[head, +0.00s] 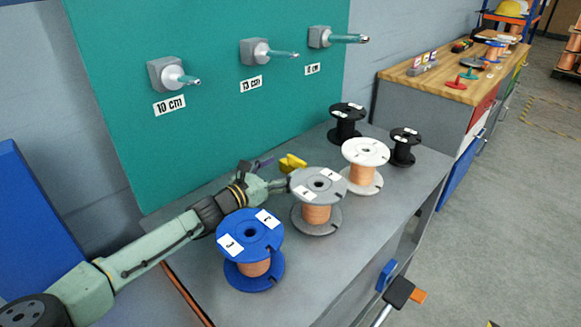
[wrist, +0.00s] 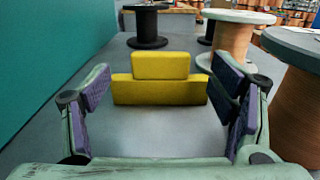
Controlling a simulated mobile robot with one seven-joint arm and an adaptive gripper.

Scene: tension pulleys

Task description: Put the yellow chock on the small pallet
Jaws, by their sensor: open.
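The yellow chock (head: 293,163) lies on the grey bench near the teal board, behind the grey spool. In the wrist view the chock (wrist: 158,90) is ahead of my gripper, a wide lower block with a narrower block on top. My gripper (wrist: 160,100) is open, with one purple-padded finger to the left and one to the right, and nothing held. In the head view my gripper (head: 273,174) is low over the bench, just left of the chock. I cannot make out a small pallet in either view.
A blue spool (head: 250,250), a grey spool (head: 317,203) and a white spool (head: 364,168) stand along the bench, with black spools (head: 346,122) behind. The grey spool (wrist: 292,90) is close on the right of my gripper.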

